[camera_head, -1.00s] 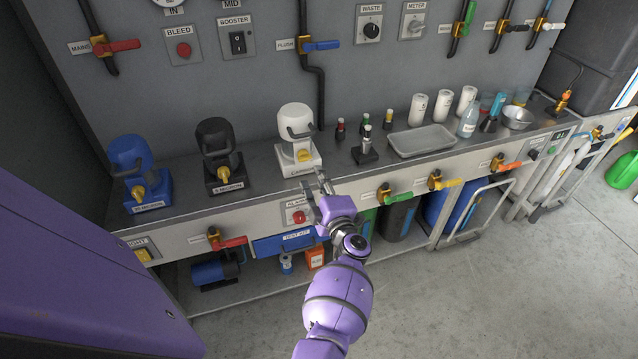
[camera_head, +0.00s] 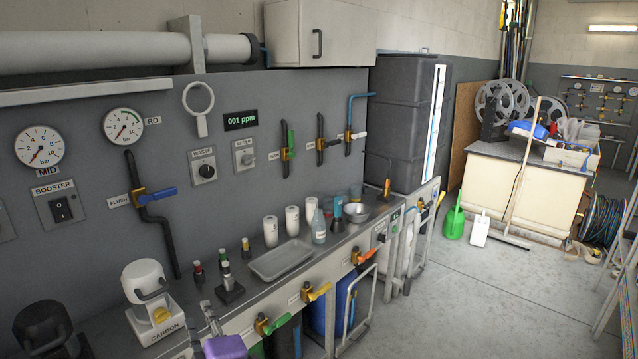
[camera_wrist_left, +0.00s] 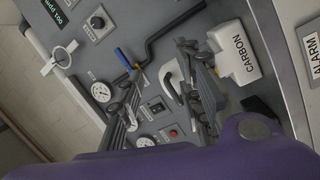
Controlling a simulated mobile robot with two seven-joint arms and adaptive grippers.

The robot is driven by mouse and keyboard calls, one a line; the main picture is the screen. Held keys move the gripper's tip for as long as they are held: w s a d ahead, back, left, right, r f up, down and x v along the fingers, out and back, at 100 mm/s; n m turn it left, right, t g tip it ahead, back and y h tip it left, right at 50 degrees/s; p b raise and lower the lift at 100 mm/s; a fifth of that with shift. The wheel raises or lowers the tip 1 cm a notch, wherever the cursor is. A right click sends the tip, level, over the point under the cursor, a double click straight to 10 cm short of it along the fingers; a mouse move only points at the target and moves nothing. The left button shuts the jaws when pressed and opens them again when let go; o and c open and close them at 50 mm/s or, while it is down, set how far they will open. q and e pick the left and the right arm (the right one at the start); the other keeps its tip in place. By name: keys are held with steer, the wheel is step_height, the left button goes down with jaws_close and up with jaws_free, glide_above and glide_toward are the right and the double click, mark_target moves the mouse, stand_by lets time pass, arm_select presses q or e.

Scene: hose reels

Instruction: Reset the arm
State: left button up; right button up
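My left gripper (camera_head: 203,325) is at the bottom edge of the head view, in front of the bench edge, with its purple wrist (camera_head: 225,347) partly cut off. In the left wrist view its two dark fingers (camera_wrist_left: 160,68) stand apart with nothing between them. The white CARBON housing (camera_head: 150,295) sits on the bench to the left of the gripper; it also shows in the left wrist view (camera_wrist_left: 235,50), beyond the fingers. My right gripper is not in view.
The bench holds a grey tray (camera_head: 280,260), white cylinders (camera_head: 270,231) and small bottles. Coloured valve handles (camera_head: 318,292) stick out along its front. A grey wall panel (camera_head: 95,235) rises behind. Open floor (camera_head: 450,310) lies to the right.

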arm_select(q)
steer(key=s+d+m+t+h, duration=0.25)
steer(key=d+m+h, duration=0.3)
steer(key=m, duration=0.35)
steer(key=s+d+f+m+g+h+p, duration=0.25)
steer(key=s+f+m+h, duration=0.35)
steer(key=s, duration=0.4)
steer(key=s+f+m+g, duration=0.2)
steer(key=s+f, duration=0.2)
steer(key=s, duration=0.7)
steer(key=s+d+f+m+g, duration=0.1)
steer(key=s+f, duration=0.4)
steer(key=s, duration=0.5)
steer(key=s+d+f+m+g, duration=0.1)
steer(key=s+f+m+g, duration=0.2)
steer(key=s, duration=0.8)
steer(key=shift+s+f+g+p, duration=0.3)
steer(key=shift+f+p, duration=0.05)
steer(key=shift+f, duration=0.4)
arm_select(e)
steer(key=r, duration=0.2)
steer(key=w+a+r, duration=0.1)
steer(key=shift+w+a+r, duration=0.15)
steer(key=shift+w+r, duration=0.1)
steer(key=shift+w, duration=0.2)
arm_select(q)
steer(key=shift+c, duration=0.4)
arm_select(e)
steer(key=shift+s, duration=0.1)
